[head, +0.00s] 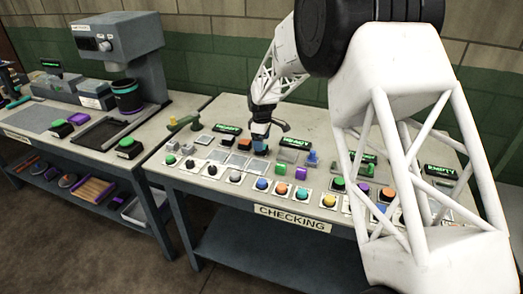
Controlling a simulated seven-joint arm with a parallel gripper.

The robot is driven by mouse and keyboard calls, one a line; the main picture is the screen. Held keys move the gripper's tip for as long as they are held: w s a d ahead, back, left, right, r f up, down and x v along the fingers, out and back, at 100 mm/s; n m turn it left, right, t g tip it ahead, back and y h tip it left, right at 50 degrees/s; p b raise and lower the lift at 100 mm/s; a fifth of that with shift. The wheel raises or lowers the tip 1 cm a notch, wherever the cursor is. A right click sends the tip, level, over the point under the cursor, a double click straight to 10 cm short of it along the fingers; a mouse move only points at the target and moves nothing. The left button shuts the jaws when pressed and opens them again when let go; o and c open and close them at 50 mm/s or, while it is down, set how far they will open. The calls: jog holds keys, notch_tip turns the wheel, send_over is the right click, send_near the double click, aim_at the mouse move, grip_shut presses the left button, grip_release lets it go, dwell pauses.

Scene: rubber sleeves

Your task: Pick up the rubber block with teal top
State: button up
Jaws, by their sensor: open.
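My gripper (262,130) is over the back part of the table labelled CHECKING (225,186), pointing down. Its fingers are small and dark here. A small block with a blue-teal top (261,144) stands directly at the fingertips, partly hidden by them. I cannot tell whether the fingers touch it. The gripper is open. Its lower sides are too small to make out.
Square pads (236,161) lie in front of the block. A row of coloured round buttons (262,184) runs along the front edge. A blue peg (312,158) and small display signs stand nearby. A grey machine (120,45) stands on the left bench.

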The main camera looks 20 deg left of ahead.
jog(key=shift+f, duration=1.75)
jog(key=c, duration=1)
jog(key=shift+r, duration=0.15)
jog(key=shift+r, duration=0.5)
notch_tip(320, 180, up, 2)
jog(key=shift+r, duration=0.1)
jog(key=s+d, duration=0.2)
jog(key=s, duration=0.2)
jog(key=s+d+r, duration=0.1)
jog(key=s+d, duration=0.2)
jog(key=s, duration=0.2)
jog(key=s+d, duration=0.3)
jog(key=s, duration=0.1)
jog(key=shift+s+d+r, duration=0.25)
jog(key=shift+s, duration=0.05)
